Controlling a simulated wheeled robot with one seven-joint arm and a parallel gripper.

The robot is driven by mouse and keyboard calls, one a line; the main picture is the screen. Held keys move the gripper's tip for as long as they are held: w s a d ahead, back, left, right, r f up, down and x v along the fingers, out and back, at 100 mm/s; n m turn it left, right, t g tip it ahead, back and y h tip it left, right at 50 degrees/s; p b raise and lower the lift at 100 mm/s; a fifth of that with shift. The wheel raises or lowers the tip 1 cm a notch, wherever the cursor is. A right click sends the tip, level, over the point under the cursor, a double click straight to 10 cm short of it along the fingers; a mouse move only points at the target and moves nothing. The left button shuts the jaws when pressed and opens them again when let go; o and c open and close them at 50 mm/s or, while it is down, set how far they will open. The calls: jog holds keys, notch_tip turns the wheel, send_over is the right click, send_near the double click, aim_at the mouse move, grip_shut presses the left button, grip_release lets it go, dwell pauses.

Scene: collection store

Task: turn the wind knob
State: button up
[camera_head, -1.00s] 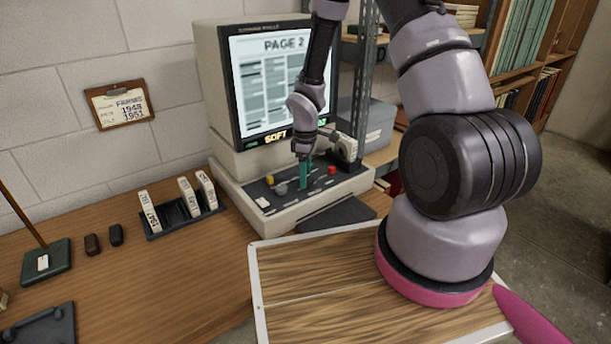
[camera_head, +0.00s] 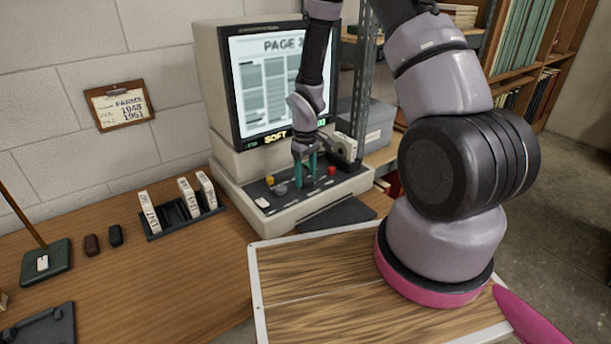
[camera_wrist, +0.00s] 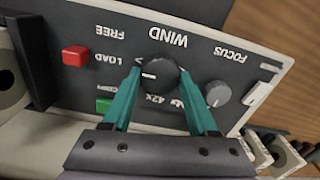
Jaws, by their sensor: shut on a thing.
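The wind knob (camera_wrist: 158,75) is a round black knob with a white mark, under the label WIND, which is upside down in the wrist view. My gripper (camera_wrist: 157,82) has its two teal fingers on either side of the knob, shut on it. In the head view my gripper (camera_head: 304,172) reaches down onto the reader's control panel (camera_head: 325,187), and the knob is hidden there. The reader's screen (camera_head: 285,85) shows PAGE 3 with SOFT below the page.
A grey focus knob (camera_wrist: 217,94), a red load button (camera_wrist: 75,56) and a green copy button (camera_wrist: 103,105) are close to my fingers. A rack of boxes (camera_head: 182,222) stands left of the reader. A clipboard (camera_head: 120,104) hangs on the wall.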

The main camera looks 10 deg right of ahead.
aim_at(306, 177)
dwell(0.3)
jog(key=o, duration=1.4)
jog(key=shift+c, duration=0.2)
notch_tip(306, 177, up, 11)
